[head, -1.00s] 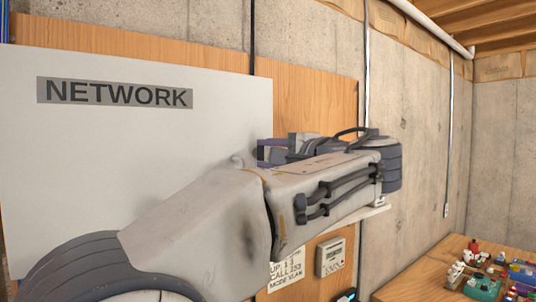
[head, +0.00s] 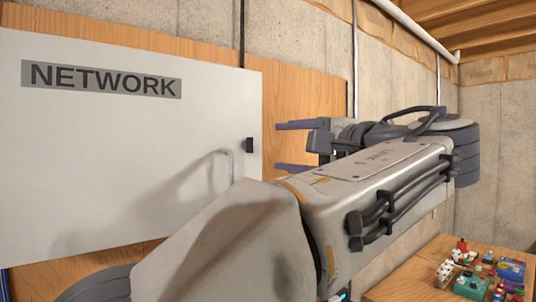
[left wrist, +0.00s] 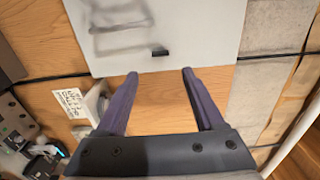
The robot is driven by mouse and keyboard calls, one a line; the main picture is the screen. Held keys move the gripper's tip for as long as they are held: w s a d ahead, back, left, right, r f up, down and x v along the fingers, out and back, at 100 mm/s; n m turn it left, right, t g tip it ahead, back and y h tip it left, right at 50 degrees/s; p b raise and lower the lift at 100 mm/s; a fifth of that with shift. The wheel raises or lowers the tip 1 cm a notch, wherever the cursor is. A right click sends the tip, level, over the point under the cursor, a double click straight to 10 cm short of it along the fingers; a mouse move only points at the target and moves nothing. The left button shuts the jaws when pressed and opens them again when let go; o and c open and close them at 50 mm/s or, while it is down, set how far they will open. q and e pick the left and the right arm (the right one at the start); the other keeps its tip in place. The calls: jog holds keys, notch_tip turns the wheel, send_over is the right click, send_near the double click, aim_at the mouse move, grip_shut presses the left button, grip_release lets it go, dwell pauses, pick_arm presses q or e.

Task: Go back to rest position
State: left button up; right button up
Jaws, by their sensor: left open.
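My left gripper (head: 294,146) is open and empty in the head view, its purple fingers pointing left toward the wooden backboard. In the left wrist view its two fingers (left wrist: 160,75) stand apart with only bare wood between them. The white NETWORK panel door (head: 110,150) fills the left of the head view. Its black latch (head: 249,145) and pale handle (head: 226,152) are near its right edge, apart from the fingers. The door also shows at the top of the left wrist view (left wrist: 205,25). My right gripper is in neither view.
A wooden table (head: 405,275) at the lower right holds several small items, among them a blue box (head: 510,268) and a teal box (head: 471,286). A paper note (left wrist: 68,106) is on the backboard. Concrete wall (head: 400,70) and a white pipe (head: 415,28) lie behind.

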pick_arm(q)
jog(key=shift+s+d, duration=0.4)
jog(key=shift+s, duration=0.2)
jog(key=s+a+f+m+g+h+b, duration=0.1)
jog(key=a+f+g+h, duration=0.1)
jog(key=f, duration=0.8)
jog(key=s+a+f+m+g+h+b, duration=0.1)
jog(key=a+f+g+h+b, duration=0.15)
jog(key=f, duration=0.75)
jog(key=a+f+m+g+h+b, duration=0.1)
jog(key=f+g+h, duration=0.15)
jog(key=f, duration=0.85)
jog(key=s+a+f+n+g+h+b, duration=0.1)
jog(key=s+a+f+n+g+h, duration=0.1)
jog(key=s+f, duration=0.8)
jog(key=s+a+f+n+g+h+b, duration=0.2)
jog(key=s+a+f+n+g, duration=0.1)
jog(key=s+f, duration=0.7)
notch_tip(320, 180, down, 2)
jog(key=n+g, duration=0.1)
jog(key=g, duration=0.1)
jog(key=shift+s+a+f+n+g+h, duration=0.2)
jog(key=shift+s+f+n+g+h, duration=0.05)
jog(key=shift+s+n+g+h, duration=0.1)
